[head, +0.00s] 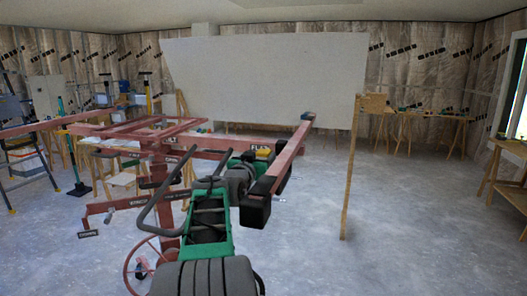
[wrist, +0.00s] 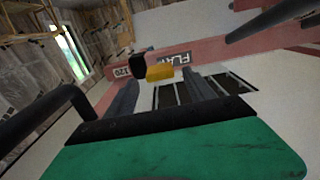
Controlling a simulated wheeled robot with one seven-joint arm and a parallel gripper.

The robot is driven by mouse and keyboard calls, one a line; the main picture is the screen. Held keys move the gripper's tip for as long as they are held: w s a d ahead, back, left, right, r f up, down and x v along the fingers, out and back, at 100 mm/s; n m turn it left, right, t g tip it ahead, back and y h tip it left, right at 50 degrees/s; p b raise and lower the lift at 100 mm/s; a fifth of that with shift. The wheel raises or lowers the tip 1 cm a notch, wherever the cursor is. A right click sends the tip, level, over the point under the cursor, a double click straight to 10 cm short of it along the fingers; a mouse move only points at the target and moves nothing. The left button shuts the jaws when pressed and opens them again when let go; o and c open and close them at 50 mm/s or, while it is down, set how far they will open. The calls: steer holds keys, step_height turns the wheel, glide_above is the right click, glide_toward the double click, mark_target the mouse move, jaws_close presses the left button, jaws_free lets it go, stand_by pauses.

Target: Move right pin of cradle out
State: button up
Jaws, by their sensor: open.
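The red cradle (head: 286,165) of the panel lift stands ahead, its right arm sloping down toward me to a black end block (head: 253,211). A yellow piece (head: 262,152), which looks like the right pin, sits by the "FLAT" label on the red beam. In the wrist view the yellow piece (wrist: 160,73) shows just beyond my gripper (wrist: 161,84), roughly between its dark fingers. The fingers are apart and nothing is held. I cannot tell whether they touch the yellow piece. In the head view my arm hides part of the cradle and the fingertips.
A large white panel (head: 265,80) stands behind the lift, with a wooden post (head: 350,185) at its right edge. Work tables (head: 420,118) line the back wall. A ladder (head: 25,165) stands at the left.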

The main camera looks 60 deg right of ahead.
mark_target(262, 155)
steer(key=d, duration=0.3)
steer(key=d+p, duration=0.1)
steer(key=shift+w+d, duration=0.25)
steer(key=shift+w, duration=0.15)
steer(key=shift+c, duration=0.4)
jaws_close()
steer(key=shift+s, duration=0.1)
